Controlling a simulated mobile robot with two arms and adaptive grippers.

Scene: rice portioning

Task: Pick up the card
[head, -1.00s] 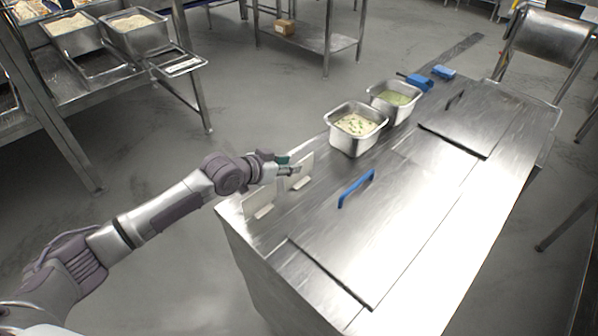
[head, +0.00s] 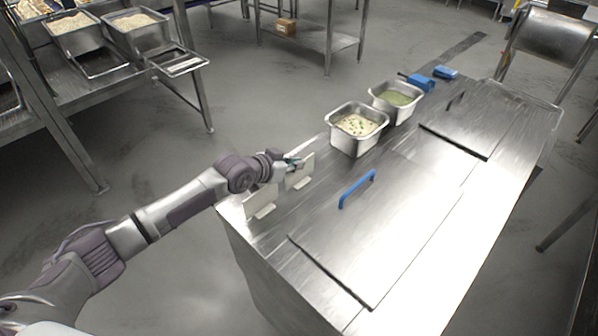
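Two white upright cards on small stands are on the left edge of the steel counter: a nearer card (head: 261,199) and a farther card (head: 301,178). My arm partly covers the nearer card's left side. My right gripper is out of view.
A steel pan of pale, speckled food (head: 357,126) and a pan of green food (head: 396,98) stand beyond the cards. A lid with a blue handle (head: 357,189) lies right of them. Blue items (head: 420,81) sit at the counter's far end.

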